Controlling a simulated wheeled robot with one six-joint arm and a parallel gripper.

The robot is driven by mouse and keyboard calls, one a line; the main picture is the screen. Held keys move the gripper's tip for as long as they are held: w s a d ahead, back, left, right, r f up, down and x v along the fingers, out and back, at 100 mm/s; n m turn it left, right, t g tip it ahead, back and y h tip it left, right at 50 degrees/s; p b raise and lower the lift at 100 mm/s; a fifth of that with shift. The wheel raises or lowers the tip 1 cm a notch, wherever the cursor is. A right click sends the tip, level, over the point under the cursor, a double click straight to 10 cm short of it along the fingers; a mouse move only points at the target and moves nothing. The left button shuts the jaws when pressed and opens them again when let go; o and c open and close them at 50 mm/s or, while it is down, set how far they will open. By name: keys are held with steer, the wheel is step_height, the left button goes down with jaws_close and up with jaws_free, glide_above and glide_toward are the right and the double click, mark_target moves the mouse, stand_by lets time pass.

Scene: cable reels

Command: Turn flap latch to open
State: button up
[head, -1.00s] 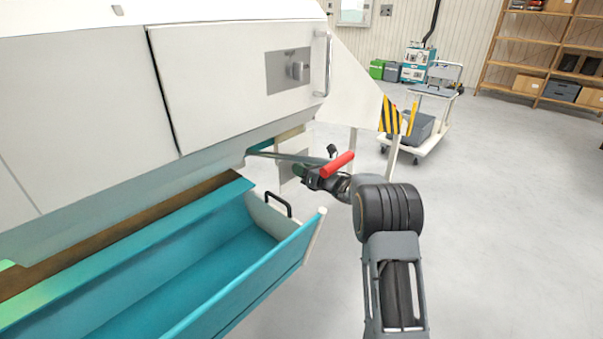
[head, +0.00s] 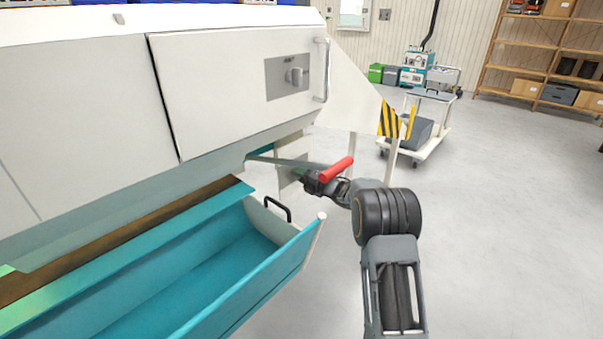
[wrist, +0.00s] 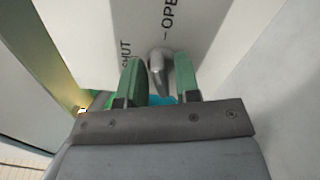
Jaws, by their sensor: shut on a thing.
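The flap latch (wrist: 158,66) is a small grey metal lever on a white plate, with the words SHUT and OPEN printed beside it in the wrist view. My gripper (wrist: 159,80) has its two green fingers on either side of the latch, shut on it. Its lower end is partly hidden between the fingers. In the head view my gripper (head: 308,182) reaches to the pale plate (head: 288,176) under the machine's white body. The fingers and latch are hidden there.
A red-handled lever (head: 337,169) crosses just above my gripper. A teal open tray (head: 262,283) with a black handle (head: 279,207) lies to the left. A cart (head: 420,130) stands behind; the floor at right is clear.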

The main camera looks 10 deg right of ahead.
steer(key=shift+m+p, duration=0.6)
steer(key=shift+m, duration=1.1)
steer(key=shift+f+m, duration=0.1)
steer(key=shift+m, duration=0.2)
steer(key=o, duration=0.6)
steer(key=shift+d, duration=0.1)
steer(key=p+v, duration=0.2)
steer(key=v, duration=1.2)
steer(key=shift+p, duration=0.3)
